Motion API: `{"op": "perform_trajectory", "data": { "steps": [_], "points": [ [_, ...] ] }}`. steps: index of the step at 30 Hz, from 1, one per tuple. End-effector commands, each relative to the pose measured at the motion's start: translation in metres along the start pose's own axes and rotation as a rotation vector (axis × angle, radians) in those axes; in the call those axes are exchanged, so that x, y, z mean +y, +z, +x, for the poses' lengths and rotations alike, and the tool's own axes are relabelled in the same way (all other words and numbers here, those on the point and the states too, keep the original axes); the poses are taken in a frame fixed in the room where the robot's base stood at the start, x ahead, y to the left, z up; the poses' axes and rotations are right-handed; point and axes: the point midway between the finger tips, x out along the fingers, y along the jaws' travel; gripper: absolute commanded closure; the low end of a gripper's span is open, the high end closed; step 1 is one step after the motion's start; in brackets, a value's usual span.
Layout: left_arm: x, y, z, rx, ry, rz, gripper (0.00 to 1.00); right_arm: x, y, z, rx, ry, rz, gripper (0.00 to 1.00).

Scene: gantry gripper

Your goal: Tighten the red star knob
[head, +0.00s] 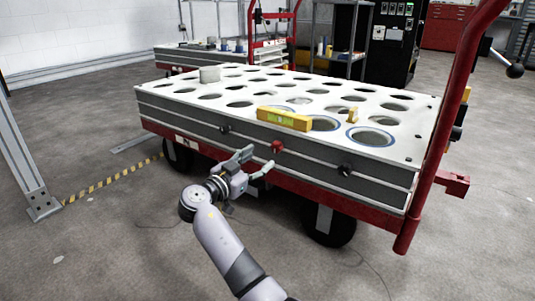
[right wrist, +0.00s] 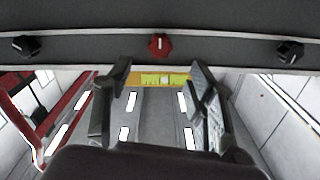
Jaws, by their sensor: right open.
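The red star knob (head: 277,146) sits on the grey front side of the cart's table, between two black knobs. In the right wrist view the red knob (right wrist: 160,45) is near the top centre, with a pale mark on its face. My right gripper (head: 261,160) is open and empty, just left of and in front of the knob in the head view. In the right wrist view its two fingers (right wrist: 164,75) are spread, with the knob beyond them and roughly centred between them. They look apart from the knob. My left gripper is not in view.
Black knobs (head: 224,129) and (head: 345,170) flank the red one. A yellow level (head: 284,119) lies on the white perforated tabletop (head: 195,85) above it. A red upright post (head: 440,140) stands at the right end. The floor in front is mostly clear.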

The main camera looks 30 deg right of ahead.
Motion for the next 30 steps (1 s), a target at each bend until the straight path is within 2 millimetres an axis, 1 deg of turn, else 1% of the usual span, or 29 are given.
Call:
{"op": "perform_trajectory", "data": {
  "steps": [1,3,6,9,30],
  "points": [
    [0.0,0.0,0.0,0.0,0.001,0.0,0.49,0.0,0.001,-0.011,-0.003,-0.001,0.0,0.49],
    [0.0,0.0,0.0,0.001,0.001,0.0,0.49,0.0,0.001,-0.021,-0.003,-0.001,0.001,0.49],
    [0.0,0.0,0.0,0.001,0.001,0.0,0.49,0.0,0.001,-0.033,-0.001,0.0,0.0,0.49],
    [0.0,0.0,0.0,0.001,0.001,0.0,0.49,0.0,0.001,-0.038,-0.001,0.001,0.0,0.49],
    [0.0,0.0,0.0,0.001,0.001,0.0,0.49,0.0,0.001,-0.04,0.0,0.001,0.0,0.49]
  ]
}}
